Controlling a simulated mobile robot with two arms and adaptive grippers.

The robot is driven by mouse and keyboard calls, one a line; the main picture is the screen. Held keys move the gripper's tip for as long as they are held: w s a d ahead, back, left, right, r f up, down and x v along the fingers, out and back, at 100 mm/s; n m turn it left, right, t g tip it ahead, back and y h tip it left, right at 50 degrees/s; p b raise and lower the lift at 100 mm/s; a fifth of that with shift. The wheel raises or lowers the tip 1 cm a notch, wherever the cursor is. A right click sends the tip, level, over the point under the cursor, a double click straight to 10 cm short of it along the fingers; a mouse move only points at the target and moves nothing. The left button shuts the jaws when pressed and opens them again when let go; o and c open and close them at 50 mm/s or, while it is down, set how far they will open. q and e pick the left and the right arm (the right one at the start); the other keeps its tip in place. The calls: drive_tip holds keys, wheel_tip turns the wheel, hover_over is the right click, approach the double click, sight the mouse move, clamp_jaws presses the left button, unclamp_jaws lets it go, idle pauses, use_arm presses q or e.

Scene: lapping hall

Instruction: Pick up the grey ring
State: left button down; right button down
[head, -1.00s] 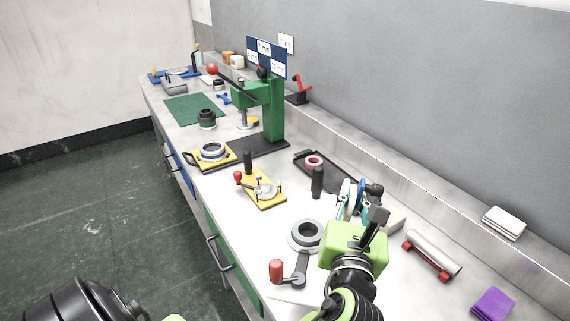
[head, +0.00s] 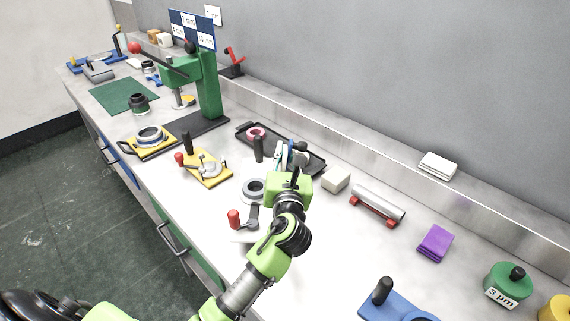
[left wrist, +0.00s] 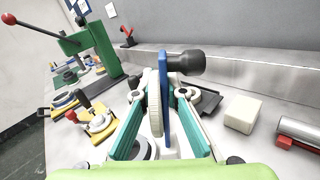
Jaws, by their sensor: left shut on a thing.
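My left gripper (head: 291,156) is shut on a blue disc (left wrist: 165,100) with a black knob on its right and a cream round face on its left. The disc stands on edge between the teal fingers, above the bench. A grey ring (head: 247,193) with a dark centre lies on the bench, below and left of the gripper in the head view. In the left wrist view it is partly hidden behind the left finger. Another grey ring (head: 149,131) sits on a yellow board farther back. My right gripper is not in view.
A black tray (head: 316,166) with a pink ring (head: 256,132) lies behind the gripper. A cream block (head: 336,179), a roller (head: 378,202) and a purple block (head: 435,243) lie to the right.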

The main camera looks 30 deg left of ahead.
use_arm(q)
drive_tip(key=shift+w+a+f, duration=0.15)
drive_tip(key=shift+w+f, duration=0.05)
drive_tip(key=shift+w, duration=0.1)
wheel_tip(320, 180, down, 4)
drive_tip(key=shift+w+a+r+b, duration=0.1)
drive_tip(key=shift+w+r+b, duration=0.05)
drive_tip(key=shift+r+b, duration=0.15)
drive_tip(key=shift+f, duration=0.1)
drive_tip(key=c, duration=2.5)
unclamp_jaws()
drive_tip(key=shift+f, duration=0.3)
drive_tip(key=o, duration=0.4)
drive_tip(key=shift+r, duration=0.1)
